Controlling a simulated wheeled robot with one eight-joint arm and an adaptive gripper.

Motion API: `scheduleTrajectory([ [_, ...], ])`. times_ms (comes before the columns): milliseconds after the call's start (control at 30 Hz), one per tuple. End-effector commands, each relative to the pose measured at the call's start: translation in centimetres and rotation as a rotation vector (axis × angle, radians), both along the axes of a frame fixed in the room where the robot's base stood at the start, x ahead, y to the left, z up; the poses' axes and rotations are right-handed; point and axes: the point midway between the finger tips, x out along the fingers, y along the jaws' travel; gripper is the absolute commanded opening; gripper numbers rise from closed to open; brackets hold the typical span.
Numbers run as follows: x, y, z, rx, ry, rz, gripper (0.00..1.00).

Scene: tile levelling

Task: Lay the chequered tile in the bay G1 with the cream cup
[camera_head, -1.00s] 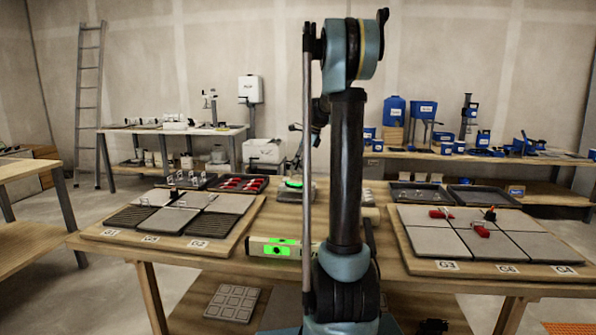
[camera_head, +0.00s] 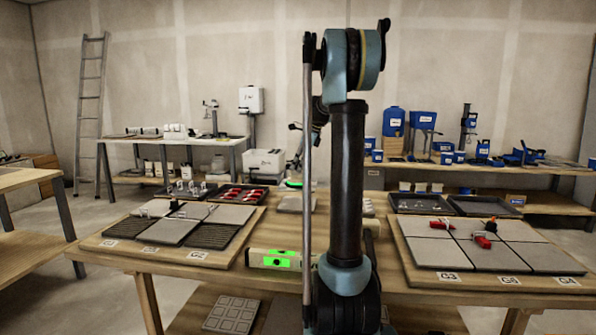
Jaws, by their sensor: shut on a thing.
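My arm (camera_head: 347,180) stands upright in the middle of the view. My gripper is hidden behind it; only a dark wrist part (camera_head: 297,127) shows at its left. A square tile with a raised grid of squares (camera_head: 232,313), likely the chequered one, lies on the shelf under the table. I cannot pick out the cream cup.
A level with a green display (camera_head: 272,259) lies mid-table. A small bright-green thing (camera_head: 293,184) shows above a grey pad (camera_head: 294,204), beside my arm. The right board (camera_head: 420,278) bears grey tiles and red pieces. A tray with red pieces (camera_head: 240,195) and dark trays (camera_head: 484,206) stand behind.

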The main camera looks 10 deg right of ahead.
Motion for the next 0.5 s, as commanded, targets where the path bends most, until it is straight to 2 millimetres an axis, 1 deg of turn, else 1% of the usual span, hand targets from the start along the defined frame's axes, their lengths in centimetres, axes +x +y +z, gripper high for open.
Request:
scheduleTrajectory([
  [500,0.0,0.0,2.3,0.0,0.0,0.0,0.0],
])
